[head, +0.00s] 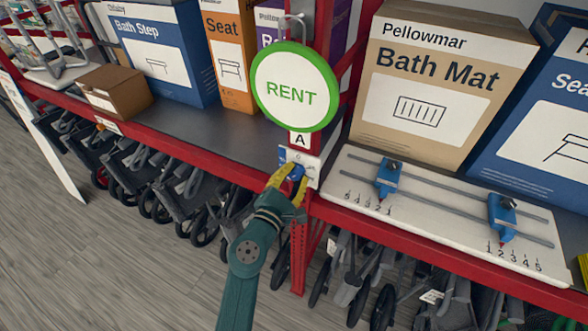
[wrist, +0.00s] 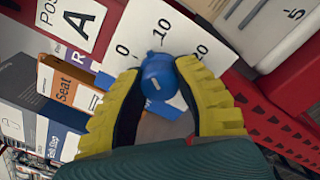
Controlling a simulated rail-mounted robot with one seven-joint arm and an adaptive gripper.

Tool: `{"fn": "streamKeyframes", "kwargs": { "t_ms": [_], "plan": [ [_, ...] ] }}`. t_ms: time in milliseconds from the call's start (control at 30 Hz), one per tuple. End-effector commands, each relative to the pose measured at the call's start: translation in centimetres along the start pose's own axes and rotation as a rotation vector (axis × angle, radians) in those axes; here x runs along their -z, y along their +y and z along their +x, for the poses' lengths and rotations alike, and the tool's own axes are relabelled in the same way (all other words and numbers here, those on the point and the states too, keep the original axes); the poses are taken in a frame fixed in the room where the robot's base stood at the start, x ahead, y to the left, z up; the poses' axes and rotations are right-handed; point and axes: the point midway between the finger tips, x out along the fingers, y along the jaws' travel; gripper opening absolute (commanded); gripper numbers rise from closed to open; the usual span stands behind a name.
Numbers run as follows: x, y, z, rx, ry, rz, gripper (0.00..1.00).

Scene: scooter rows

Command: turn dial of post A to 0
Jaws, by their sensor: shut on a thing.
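The dial of post A is a blue knob (wrist: 158,76) on a white plate (wrist: 150,32) marked 0, 10 and 20. My gripper (wrist: 157,70) has its yellow fingers on both sides of the knob and is shut on it. The knob's small top nub seems to point between the 0 and the 10; its exact setting is hard to read. In the head view my gripper (head: 287,180) reaches up to the dial on the red post, below the A label (head: 299,139). The fingers hide part of the plate there.
A round green-rimmed RENT sign (head: 295,87) hangs above the dial. A white board with two blue sliders (head: 430,215) lies on the shelf to the right. Boxes, including the Bath Mat box (head: 420,105), stand behind. Folded scooters (head: 170,180) fill the space below.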

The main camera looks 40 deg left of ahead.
Motion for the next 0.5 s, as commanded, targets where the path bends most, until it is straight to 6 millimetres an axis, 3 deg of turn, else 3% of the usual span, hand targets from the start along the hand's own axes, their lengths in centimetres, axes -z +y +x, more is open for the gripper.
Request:
{"fn": "streamKeyframes", "kwargs": {
  "t_ms": [500],
  "plan": [
    [0.1, -0.29, -0.02, 0.01, 0.024, -0.44, 0.0]
  ]
}}
